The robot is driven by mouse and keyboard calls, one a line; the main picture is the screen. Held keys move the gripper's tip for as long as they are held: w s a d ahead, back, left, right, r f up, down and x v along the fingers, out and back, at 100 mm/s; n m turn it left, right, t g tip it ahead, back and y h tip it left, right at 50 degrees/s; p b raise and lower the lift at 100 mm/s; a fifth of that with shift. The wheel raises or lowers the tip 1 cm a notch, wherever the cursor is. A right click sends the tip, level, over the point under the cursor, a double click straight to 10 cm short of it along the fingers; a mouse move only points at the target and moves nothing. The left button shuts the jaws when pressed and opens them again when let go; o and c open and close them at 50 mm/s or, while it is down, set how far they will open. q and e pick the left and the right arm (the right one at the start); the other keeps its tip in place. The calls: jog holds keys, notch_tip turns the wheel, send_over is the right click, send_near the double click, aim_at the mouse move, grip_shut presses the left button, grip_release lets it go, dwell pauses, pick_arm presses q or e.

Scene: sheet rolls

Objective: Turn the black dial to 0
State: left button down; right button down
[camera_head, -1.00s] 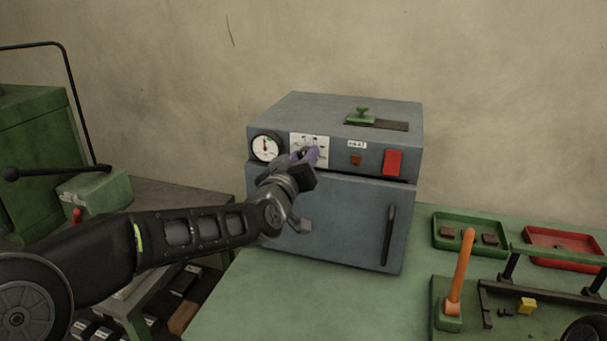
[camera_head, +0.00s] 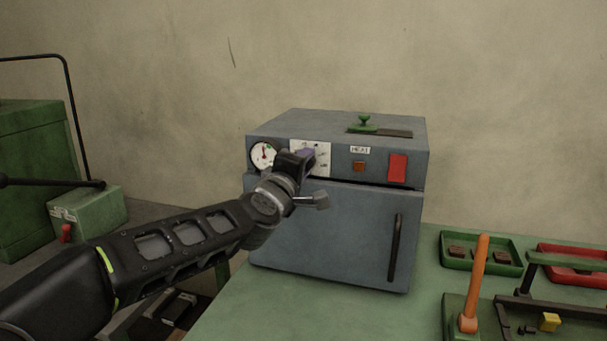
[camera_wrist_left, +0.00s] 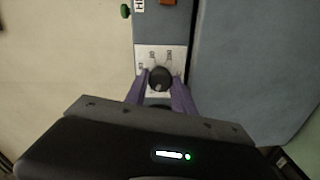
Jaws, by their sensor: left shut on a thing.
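The black dial (camera_wrist_left: 160,77) sits on a white scale plate (camera_wrist_left: 151,54) on the front of a grey oven (camera_head: 330,225). In the left wrist view my left gripper (camera_wrist_left: 161,84) has its two purple fingers on either side of the dial, shut on it. In the head view the left gripper (camera_head: 308,156) covers the dial and part of the plate (camera_head: 323,148). The dial's pointer and the scale numbers are too small to read. My right gripper is not in view.
Beside the plate are a round gauge (camera_head: 262,154), an orange-brown button (camera_head: 359,167) and a red switch (camera_head: 398,168). A green slider handle (camera_head: 364,121) is on the oven top. An orange lever (camera_head: 474,280) and trays (camera_head: 445,236) stand at right.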

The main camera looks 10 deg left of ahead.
pick_arm(q)
jog(key=shift+f+n+b, duration=0.15)
jog(key=shift+n+b, duration=1.65)
jog(key=shift+n, duration=2.5)
jog(key=c, duration=1.1)
grip_release()
jog(key=shift+o, duration=0.2)
jog(key=s, duration=0.7)
jog(key=shift+s+a, duration=0.25)
jog(key=shift+s, duration=0.15)
